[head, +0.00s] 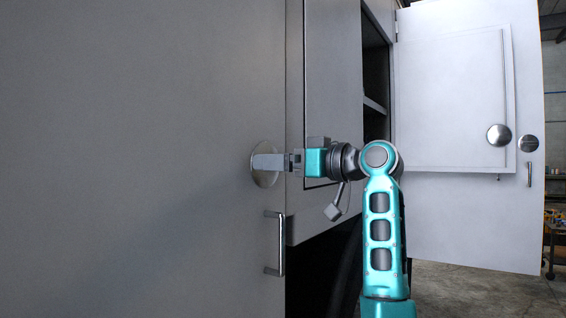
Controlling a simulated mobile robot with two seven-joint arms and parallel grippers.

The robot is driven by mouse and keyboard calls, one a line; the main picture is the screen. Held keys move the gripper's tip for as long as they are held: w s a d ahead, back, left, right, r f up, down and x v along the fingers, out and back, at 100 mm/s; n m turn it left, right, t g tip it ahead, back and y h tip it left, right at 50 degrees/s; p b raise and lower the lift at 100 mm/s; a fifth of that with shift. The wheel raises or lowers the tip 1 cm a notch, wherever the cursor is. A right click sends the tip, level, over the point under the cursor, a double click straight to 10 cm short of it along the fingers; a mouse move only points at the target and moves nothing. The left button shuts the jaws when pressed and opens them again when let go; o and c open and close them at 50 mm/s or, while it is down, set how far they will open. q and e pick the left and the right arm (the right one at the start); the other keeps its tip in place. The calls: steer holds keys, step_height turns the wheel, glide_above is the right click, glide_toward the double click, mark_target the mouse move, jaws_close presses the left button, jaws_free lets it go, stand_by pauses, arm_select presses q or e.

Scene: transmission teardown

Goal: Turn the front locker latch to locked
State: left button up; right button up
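The front locker latch (261,178) is a round silver disc on the large grey door at the left in the head view. A flat silver bar lies roughly level across it. My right gripper (288,161) comes in from the right, with its fingertips at the right end of this bar. I see the gripper edge-on, so I cannot tell whether the fingers are closed on the bar. My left gripper is not in view.
A vertical pull handle (268,243) sits on the grey door just below the latch. To the right are an open cabinet with a shelf (374,106) and a white door (465,215) standing open, with round discs on it. Concrete floor (480,292) shows at lower right.

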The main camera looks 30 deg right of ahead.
steer(key=c, duration=0.9)
steer(key=shift+c, duration=0.2)
